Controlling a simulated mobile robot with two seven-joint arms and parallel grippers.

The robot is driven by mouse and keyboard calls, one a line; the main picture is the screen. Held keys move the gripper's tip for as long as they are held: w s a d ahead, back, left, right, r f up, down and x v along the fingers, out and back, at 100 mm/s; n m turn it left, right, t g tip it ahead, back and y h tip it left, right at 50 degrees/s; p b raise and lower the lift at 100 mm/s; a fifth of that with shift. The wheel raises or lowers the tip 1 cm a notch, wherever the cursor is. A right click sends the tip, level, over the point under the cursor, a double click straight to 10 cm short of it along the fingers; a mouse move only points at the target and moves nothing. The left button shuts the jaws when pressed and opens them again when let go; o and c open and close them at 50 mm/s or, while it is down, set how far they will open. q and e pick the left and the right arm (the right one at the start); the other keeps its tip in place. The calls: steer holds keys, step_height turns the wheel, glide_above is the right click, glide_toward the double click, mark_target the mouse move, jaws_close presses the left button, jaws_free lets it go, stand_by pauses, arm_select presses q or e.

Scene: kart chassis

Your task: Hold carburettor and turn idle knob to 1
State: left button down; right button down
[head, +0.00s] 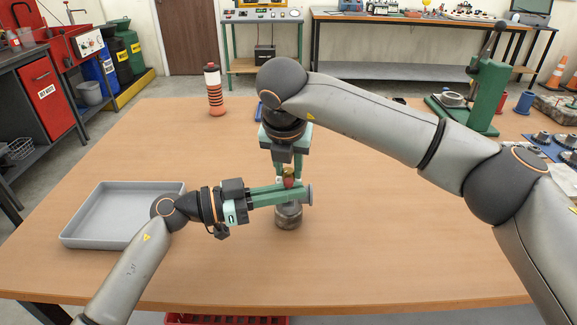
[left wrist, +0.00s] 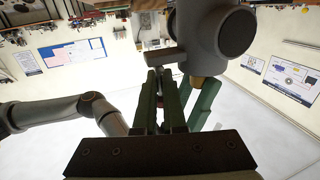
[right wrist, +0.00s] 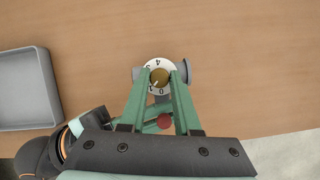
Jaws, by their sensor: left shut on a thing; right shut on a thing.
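The carburettor (head: 289,216) is a grey metal body standing on the table near the middle. My left gripper (head: 300,194) reaches in from the left, shut on the carburettor, with a grey round flange (head: 310,195) at its fingertips. The brass idle knob (right wrist: 160,77) sits on a white numbered dial (right wrist: 148,64). My right gripper (right wrist: 160,72) comes down from above, shut on the knob. The knob's pale mark points down-left in the right wrist view; the fingers hide part of the dial, so its exact number is unclear. The left wrist view is upside down.
A grey tray (head: 110,240) lies on the table at the left. A green press (head: 486,95) and blue mat (head: 556,150) are at the right. The front of the table is clear.

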steer(key=c, duration=0.6)
jaws_free()
steer(key=shift+r, duration=0.1)
steer(key=v, duration=1.2)
arm_select(q)
steer(key=c, duration=0.9)
jaws_free()
